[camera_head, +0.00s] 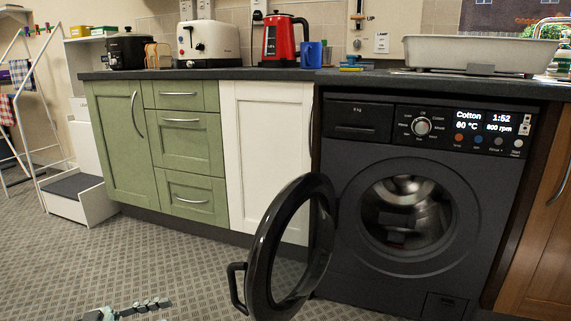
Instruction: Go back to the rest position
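Part of what looks like my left gripper (140,307) shows at the bottom edge, left of centre, low over the floor. It is cut off by the frame, and I cannot tell whether its fingers are open or shut. It is apart from the washing machine and the cupboards. My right gripper is not in view. The dark washing machine (375,177) stands at the right. Its round door (262,262) is swung wide open to the left, and the metal drum shows inside. I cannot tell whether anything lies in the drum.
The open door juts into the room. Green cupboards (113,132) and a white cupboard (262,150) stand left of it. The counter holds a white toaster (208,42), red kettle (280,42), blue mug (311,56) and white basin (480,53). A step stool (80,195) stands left; the patterned floor (130,255) is mostly clear.

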